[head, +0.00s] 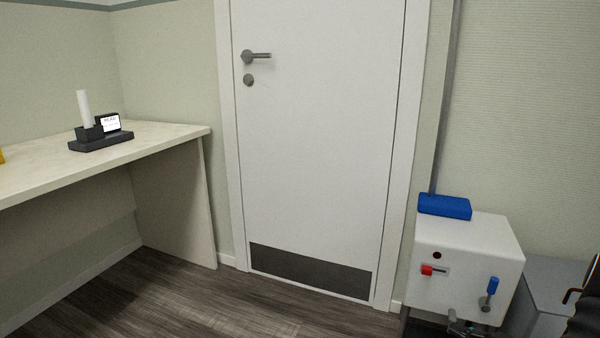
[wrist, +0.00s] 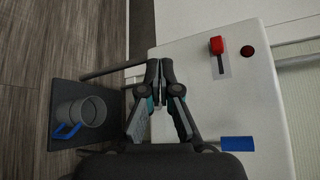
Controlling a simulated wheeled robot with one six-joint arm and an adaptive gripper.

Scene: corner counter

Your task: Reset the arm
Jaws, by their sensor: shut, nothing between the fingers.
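My gripper (wrist: 158,66) is shut and empty in the wrist view, its fingertips together in front of the lower part of a white machine (wrist: 190,75). In the head view, a small dark part at the machine's lower front may be my gripper, too small to tell. The machine (head: 470,248) has a red slider (head: 427,270), a dark red round button (head: 437,255) and a blue-handled lever (head: 493,286) on its front. The slider (wrist: 217,46) and the blue handle (wrist: 237,143) also show in the wrist view, apart from my fingers.
A grey cup with a blue handle (wrist: 86,111) stands on a dark plate (wrist: 62,96) beside my gripper in the wrist view. A counter (head: 165,140) bears a dark stand (head: 100,143). The floor before the closed door (head: 320,130) is clear.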

